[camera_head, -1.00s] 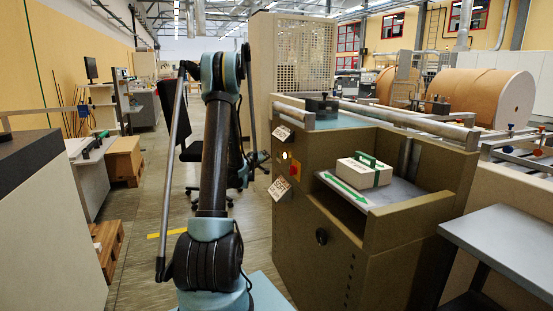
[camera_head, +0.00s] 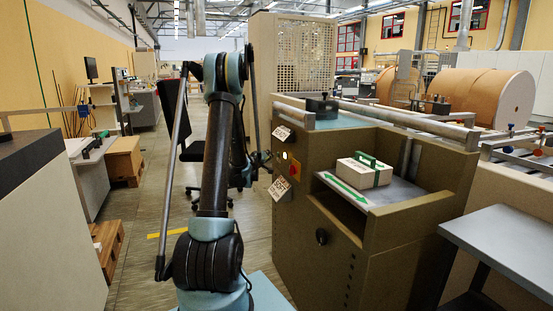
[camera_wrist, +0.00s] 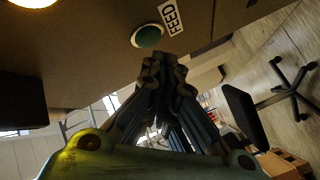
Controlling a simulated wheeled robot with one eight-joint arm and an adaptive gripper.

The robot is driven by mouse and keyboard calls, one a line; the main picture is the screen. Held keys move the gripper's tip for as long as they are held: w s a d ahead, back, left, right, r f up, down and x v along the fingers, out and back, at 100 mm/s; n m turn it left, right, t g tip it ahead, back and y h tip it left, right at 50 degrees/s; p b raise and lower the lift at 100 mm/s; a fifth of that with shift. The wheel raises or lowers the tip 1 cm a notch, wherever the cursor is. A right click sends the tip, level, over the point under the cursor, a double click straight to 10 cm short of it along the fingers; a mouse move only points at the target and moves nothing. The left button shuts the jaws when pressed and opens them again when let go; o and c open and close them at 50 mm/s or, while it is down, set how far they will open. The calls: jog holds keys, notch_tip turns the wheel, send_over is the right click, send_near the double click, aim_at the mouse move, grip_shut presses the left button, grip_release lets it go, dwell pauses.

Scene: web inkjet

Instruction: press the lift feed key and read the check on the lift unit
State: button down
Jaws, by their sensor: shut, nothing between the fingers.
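The lift unit (camera_head: 335,240) is an olive-brown cabinet right of my arm. A green round key (camera_wrist: 147,36) with a white FEED label (camera_wrist: 172,17) is on its panel in the wrist view. My gripper (camera_wrist: 163,65) is shut and empty, its fingertips just below the key in that picture; I cannot tell whether they touch it. In the head view my gripper (camera_head: 262,159) is small and dark beside the panel's left edge. A bright lamp (camera_head: 285,155) shows on the panel and, cut off, in the wrist view (camera_wrist: 35,2).
A white block with a green handle (camera_head: 363,172) rests on the unit's platform. A black chair (camera_head: 172,105) stands behind my arm. A grey table (camera_head: 505,245) is at right. Open floor lies left of my arm.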

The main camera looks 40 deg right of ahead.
jog(key=shift+d, duration=0.1)
dwell(0.7)
jog(key=shift+s+d+r, duration=0.1)
jog(key=shift+s+d, duration=0.05)
jog(key=shift+d, duration=0.15)
jog(key=shift+s+d, duration=0.1)
jog(key=shift+d, duration=0.35)
dwell(0.8)
jog(key=shift+a, duration=0.15)
jog(key=shift+w+a, duration=0.2)
jog(key=shift+a, duration=0.5)
jog(key=shift+a, duration=0.15)
jog(key=a, duration=0.2)
jog(key=w+a, duration=0.1)
jog(key=a, duration=0.1)
jog(key=shift+w+a, duration=0.1)
jog(key=shift+a, duration=0.2)
dwell(1.0)
